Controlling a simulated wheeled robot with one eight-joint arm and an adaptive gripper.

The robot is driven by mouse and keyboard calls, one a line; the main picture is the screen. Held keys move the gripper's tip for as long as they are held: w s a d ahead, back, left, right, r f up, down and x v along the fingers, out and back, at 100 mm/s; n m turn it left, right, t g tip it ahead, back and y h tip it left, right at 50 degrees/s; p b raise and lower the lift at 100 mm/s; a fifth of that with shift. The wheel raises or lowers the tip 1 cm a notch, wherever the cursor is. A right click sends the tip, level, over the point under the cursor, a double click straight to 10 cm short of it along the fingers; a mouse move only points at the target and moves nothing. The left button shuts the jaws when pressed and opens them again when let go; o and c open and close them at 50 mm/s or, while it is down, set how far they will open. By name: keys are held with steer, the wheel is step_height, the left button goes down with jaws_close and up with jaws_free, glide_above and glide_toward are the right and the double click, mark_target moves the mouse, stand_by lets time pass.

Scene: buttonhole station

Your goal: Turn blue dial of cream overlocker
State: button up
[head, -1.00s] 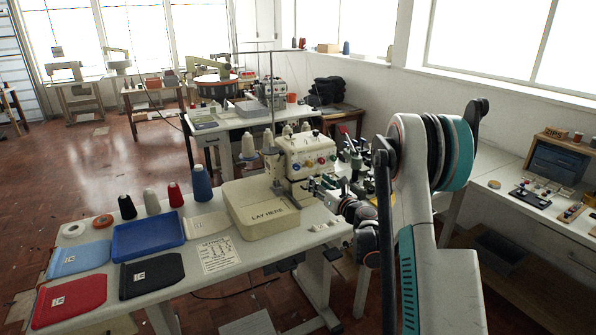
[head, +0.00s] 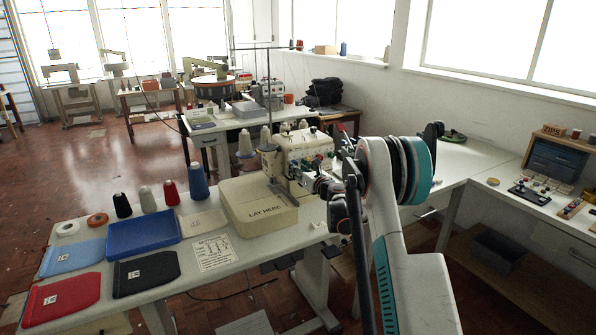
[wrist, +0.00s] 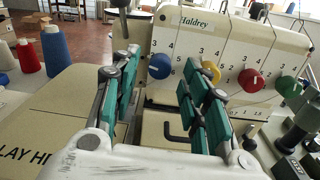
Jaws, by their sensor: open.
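The cream overlocker (head: 308,143) stands on the table in the head view; its dialled front also shows in the wrist view (wrist: 185,42). The blue dial (wrist: 160,66) is the leftmost of a row, with number marks around it. My gripper (wrist: 162,70) is open and empty, with its teal-padded fingers on either side of the blue dial in the wrist picture. I cannot tell whether the fingertips reach around the dial or stop short of it. In the head view my gripper (head: 312,182) is at the overlocker's front, with its fingers partly hidden.
The yellow dial (wrist: 211,72) is close to my right finger; the red dial (wrist: 250,80) and green dial (wrist: 288,86) lie farther right. A cream LAY HERE block (head: 262,217) and thread cones (head: 199,181) stand left of the machine.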

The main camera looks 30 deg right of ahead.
steer(key=shift+w, duration=0.35)
steer(key=shift+c, duration=0.6)
jaws_close()
steer(key=shift+m, duration=0.3)
steer(key=m, duration=0.9)
steer(key=shift+a, duration=0.1)
steer(key=shift+m, duration=0.3)
